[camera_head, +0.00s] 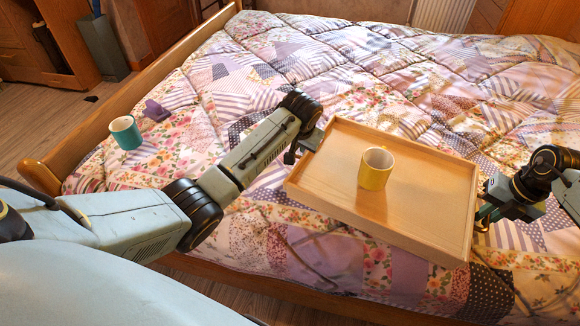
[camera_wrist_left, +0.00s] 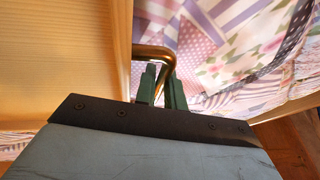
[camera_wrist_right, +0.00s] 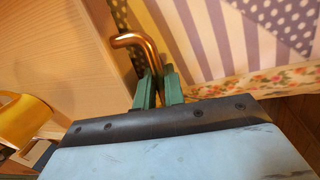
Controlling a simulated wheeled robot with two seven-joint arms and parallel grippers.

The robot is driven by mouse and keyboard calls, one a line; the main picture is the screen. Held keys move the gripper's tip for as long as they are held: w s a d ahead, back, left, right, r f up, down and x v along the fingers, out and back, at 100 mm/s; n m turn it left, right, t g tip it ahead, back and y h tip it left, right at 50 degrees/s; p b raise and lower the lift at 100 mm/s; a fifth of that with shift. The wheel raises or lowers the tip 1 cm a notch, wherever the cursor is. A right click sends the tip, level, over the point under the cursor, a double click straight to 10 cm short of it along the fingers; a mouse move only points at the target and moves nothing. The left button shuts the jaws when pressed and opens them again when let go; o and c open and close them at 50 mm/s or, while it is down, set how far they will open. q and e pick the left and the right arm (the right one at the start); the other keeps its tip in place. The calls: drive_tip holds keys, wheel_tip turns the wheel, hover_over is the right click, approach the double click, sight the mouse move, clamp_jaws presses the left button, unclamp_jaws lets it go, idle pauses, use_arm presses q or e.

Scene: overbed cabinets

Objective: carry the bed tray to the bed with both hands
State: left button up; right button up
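The wooden bed tray (camera_head: 425,220) is over the front part of the bed (camera_head: 330,70), with a yellow mug (camera_head: 374,170) upright on it. I cannot tell whether its underside touches the quilt. My left gripper (camera_head: 303,148) is at the tray's left end; in the left wrist view its green fingers (camera_wrist_left: 163,88) close around a brass handle (camera_wrist_left: 152,52). My right gripper (camera_head: 484,214) is at the right end; in the right wrist view its fingers (camera_wrist_right: 158,88) close around the other brass handle (camera_wrist_right: 132,40). The mug also shows in the right wrist view (camera_wrist_right: 22,118).
A teal mug (camera_head: 126,133) and a small purple object (camera_head: 156,111) are at the bed's left side. The wooden bed rail (camera_head: 125,100) runs along that side. The quilt behind the tray is clear. A grey bin (camera_head: 103,48) stands on the floor at the far left.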

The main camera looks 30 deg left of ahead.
use_arm(q)
drive_tip(key=o, duration=0.4)
drive_tip(key=shift+r, duration=0.1)
use_arm(e)
drive_tip(key=o, duration=0.4)
drive_tip(key=shift+r, duration=0.1)
use_arm(q)
drive_tip(key=shift+d, duration=0.1)
use_arm(e)
drive_tip(key=shift+r, duration=0.1)
